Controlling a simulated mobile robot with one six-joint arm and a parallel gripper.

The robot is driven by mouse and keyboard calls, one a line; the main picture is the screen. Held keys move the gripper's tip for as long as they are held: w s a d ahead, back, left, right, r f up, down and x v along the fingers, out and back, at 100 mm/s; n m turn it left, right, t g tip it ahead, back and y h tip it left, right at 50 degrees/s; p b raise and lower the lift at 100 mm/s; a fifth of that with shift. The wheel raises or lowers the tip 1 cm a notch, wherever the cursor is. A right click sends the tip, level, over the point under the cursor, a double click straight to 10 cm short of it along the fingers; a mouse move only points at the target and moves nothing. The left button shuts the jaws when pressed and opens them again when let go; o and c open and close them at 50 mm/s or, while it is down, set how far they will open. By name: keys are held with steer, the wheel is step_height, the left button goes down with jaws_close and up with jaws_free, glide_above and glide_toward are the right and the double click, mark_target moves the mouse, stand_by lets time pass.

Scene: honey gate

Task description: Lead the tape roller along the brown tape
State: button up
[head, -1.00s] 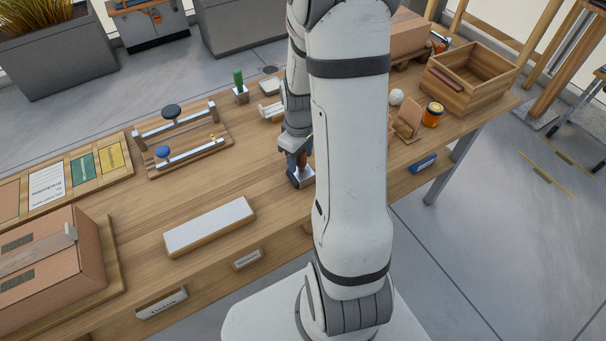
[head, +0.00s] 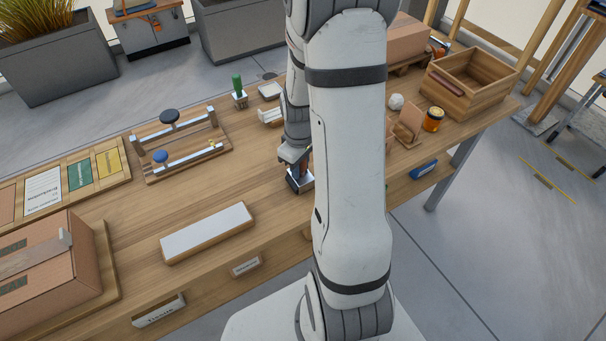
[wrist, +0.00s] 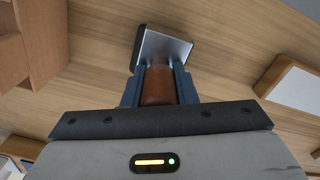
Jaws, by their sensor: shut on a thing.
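My gripper (wrist: 158,85) is shut on the brown, rounded handle of a tool with a flat metallic head, which I take to be the tape roller (wrist: 163,48). In the head view, the tool's head (head: 299,181) is at the bench top, near the middle; I cannot tell whether it touches the wood. My gripper (head: 293,158) is above it and my arm partly hides it. A cardboard carton (head: 85,262) stands at the far left, with a strip of brown tape (head: 30,258) along its top. The gripper is well to the right of that carton.
A white-topped block (head: 207,232) lies between the carton and my gripper. A wooden rack with two rails (head: 180,150) stands behind it. An open wooden crate (head: 470,85), an orange jar (head: 433,119) and a white ball (head: 396,101) are at the right.

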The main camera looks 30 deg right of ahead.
jaws_close()
steer(key=shift+r, duration=0.1)
steer(key=shift+r+p, duration=2.45)
steer(key=shift+r, duration=1)
step_height(320, 180, up, 5)
steer(key=p, duration=0.3)
steer(key=shift+p, duration=0.3)
